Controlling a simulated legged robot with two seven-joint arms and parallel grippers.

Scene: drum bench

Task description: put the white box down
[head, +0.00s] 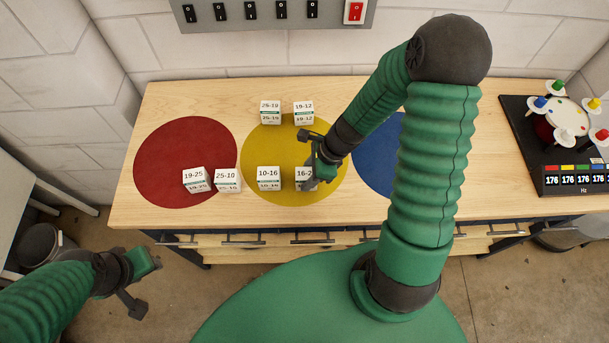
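A white box marked "16-" (302,174) stands upright on the yellow disc (285,145), partly hidden by my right gripper. My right gripper (312,161) is at this box's right side; its fingers look spread, one beyond the box and one at its near right side. The box sits level with the "10-16" white box (269,178) to its left. Two more white boxes, "25-10" (270,112) and "19-12" (304,112), stand at the back of the yellow disc. My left gripper (146,284) is open and empty, in front of the bench at lower left.
White boxes "19-25" (194,180) and "25-10" (227,179) stand at the red disc's (180,150) near right edge. The blue disc (374,165) is partly hidden by my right arm; its visible part is bare.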

